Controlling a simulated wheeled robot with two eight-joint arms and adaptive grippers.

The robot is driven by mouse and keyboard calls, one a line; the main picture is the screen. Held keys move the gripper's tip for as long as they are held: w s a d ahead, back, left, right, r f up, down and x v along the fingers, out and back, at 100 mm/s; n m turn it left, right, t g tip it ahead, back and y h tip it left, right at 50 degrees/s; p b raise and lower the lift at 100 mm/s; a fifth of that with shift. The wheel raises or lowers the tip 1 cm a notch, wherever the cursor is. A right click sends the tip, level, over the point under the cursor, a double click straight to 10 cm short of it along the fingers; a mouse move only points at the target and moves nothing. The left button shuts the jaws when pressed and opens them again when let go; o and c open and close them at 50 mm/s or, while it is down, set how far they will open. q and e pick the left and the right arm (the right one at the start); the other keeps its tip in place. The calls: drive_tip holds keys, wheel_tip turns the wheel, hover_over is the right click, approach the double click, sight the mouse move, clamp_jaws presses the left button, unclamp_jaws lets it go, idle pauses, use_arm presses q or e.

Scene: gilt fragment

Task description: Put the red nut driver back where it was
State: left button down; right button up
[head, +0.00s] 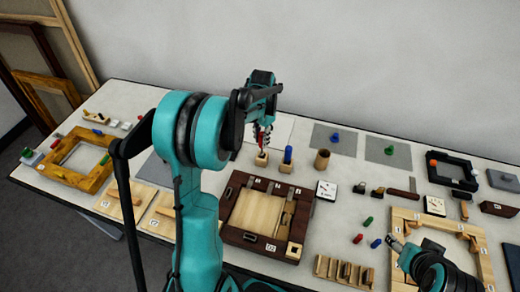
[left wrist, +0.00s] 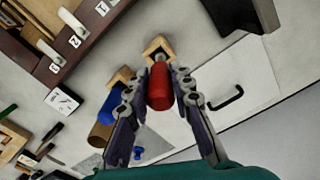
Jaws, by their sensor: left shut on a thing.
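The red nut driver (left wrist: 159,87) is between the fingers of my left gripper (left wrist: 160,92), which is shut on its handle. In the head view the red driver (head: 262,140) is roughly upright in the left gripper (head: 263,132), directly over a small wooden block (head: 262,159). The same block (left wrist: 157,46) shows at the driver's far end in the left wrist view. I cannot tell whether the tip is in the block or just above it. My right gripper (head: 396,243) is at the lower right, above the pale wooden frame; its jaws are too small to judge.
A blue-handled driver (head: 288,154) stands in a block just right of the red one, with a brown cylinder (head: 322,159) beyond it. A dark wooden frame (head: 268,243) lies in front. A gold frame (head: 58,183) lies at left. Small parts lie around the pale frame (head: 478,262).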

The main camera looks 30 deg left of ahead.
use_arm(q)
wheel_tip(320, 180, down, 3)
drive_tip(key=shift+d+f+b, duration=0.1)
drive_tip(key=shift+b, duration=0.3)
drive_tip(key=shift+f, duration=0.4)
drive_tip(key=shift+f, duration=0.1)
drive_tip(key=c, duration=1.3)
unclamp_jaws()
